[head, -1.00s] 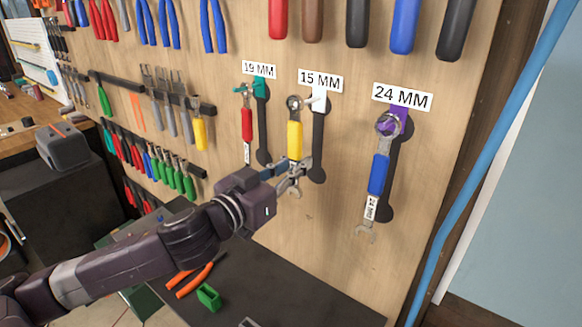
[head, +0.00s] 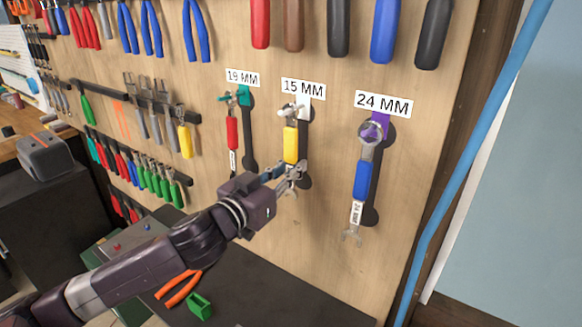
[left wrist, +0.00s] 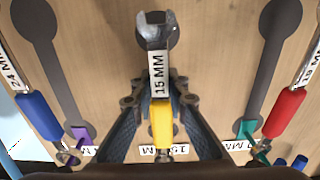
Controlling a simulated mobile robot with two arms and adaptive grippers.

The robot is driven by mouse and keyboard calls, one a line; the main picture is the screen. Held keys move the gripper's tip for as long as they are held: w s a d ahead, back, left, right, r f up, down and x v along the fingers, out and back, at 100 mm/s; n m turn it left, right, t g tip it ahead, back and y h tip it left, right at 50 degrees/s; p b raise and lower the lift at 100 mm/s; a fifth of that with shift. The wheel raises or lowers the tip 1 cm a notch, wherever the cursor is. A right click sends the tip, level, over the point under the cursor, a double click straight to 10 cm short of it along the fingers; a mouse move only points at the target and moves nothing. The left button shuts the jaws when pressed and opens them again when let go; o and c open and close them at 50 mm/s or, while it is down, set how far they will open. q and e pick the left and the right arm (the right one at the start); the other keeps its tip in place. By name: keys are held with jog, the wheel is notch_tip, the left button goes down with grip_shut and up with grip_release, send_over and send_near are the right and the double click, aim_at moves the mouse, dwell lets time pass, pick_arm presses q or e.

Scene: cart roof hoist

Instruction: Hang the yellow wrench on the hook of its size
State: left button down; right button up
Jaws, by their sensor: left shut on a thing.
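The yellow wrench (head: 290,146) hangs upright in front of the pegboard under the 15 MM sign (head: 303,90). Its ring end is up at the white hook (head: 304,104) and overlaps it in the head view; I cannot tell for sure that the hook passes through the ring. My left gripper (head: 289,177) is shut on the wrench's lower shank, below the yellow grip. In the left wrist view, the wrench's open jaw (left wrist: 157,32) and 15 MM label (left wrist: 159,76) show between the fingers; the ring end is hidden. My right gripper is not in view.
A red wrench (head: 232,134) hangs at the 19 MM sign (head: 242,78) on the left, a blue wrench (head: 361,181) at the 24 MM sign (head: 382,104) on the right. Pliers hang above and left. Orange-handled pliers (head: 178,288) and a green block (head: 200,306) lie on the dark surface below.

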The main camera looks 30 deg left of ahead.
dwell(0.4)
pick_arm(q)
jog(key=c, duration=1.9)
grip_release()
jog(key=shift+o, duration=0.4)
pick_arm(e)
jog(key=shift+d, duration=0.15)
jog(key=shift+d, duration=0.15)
pick_arm(q)
jog(key=s+a, duration=0.1)
jog(key=s, duration=0.6)
jog(key=shift+s, duration=0.25)
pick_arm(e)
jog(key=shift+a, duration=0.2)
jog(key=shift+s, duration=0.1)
